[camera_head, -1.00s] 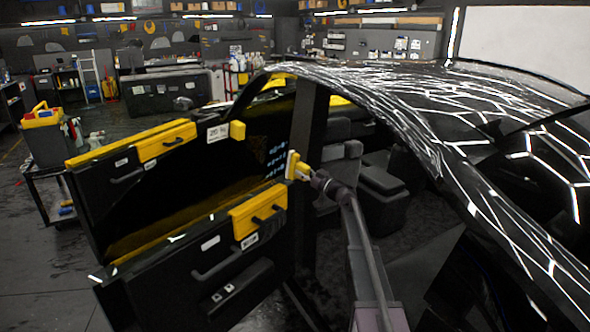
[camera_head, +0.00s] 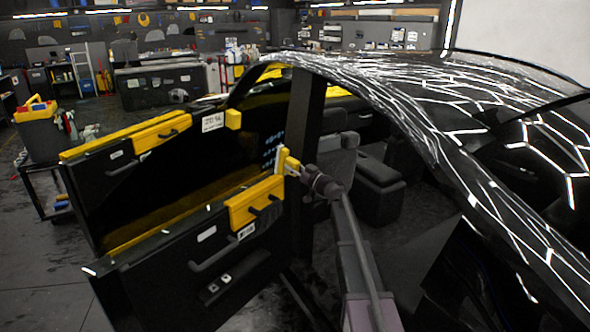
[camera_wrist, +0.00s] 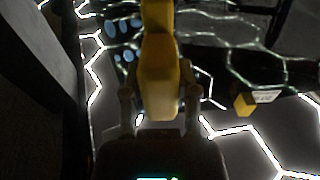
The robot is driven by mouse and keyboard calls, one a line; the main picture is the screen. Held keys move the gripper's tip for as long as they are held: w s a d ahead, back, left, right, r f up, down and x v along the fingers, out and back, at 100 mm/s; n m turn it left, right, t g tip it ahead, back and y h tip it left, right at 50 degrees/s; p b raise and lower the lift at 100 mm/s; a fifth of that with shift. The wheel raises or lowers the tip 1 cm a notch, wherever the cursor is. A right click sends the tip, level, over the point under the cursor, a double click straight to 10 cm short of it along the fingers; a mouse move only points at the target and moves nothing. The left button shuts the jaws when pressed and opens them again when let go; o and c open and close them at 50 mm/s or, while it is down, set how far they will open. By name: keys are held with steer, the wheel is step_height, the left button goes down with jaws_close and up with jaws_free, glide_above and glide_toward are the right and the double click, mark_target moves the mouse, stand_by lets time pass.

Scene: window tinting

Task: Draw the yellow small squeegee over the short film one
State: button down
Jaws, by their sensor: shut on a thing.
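The yellow small squeegee (camera_head: 287,161) is held in my gripper (camera_head: 305,176), at the right end of the near door's window opening. In the wrist view, the squeegee (camera_wrist: 158,75) runs up the middle between the two fingers of my gripper (camera_wrist: 160,112). Its far edge is out of that frame, so I cannot tell whether it touches the glass. Pale blue marks (camera_head: 271,150) show on the dark pane just left of the squeegee. They also appear as blue ovals in the wrist view (camera_wrist: 126,50). The film's outline is too dark to make out.
The black and yellow door (camera_head: 190,262) stands open below the squeegee. A white label (camera_head: 213,122) with a yellow block (camera_head: 233,119) is at the pane's upper edge. The dark door pillar (camera_head: 304,120) rises close behind. The car roof (camera_head: 420,95) is at right.

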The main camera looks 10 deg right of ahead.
mark_target(281, 160)
steer(key=shift+p+x, duration=0.3)
steer(key=shift+x, duration=1.8)
steer(key=shift+x, duration=0.75)
steer(key=w+d, duration=0.4)
steer(key=d, duration=0.1)
steer(key=shift+d+f, duration=0.1)
steer(key=shift+f, duration=0.05)
stand_by(0.4)
steer(key=b+v, duration=0.1)
steer(key=v, duration=0.4)
steer(key=shift+s+d, duration=0.25)
steer(key=shift+s, duration=0.05)
stand_by(0.4)
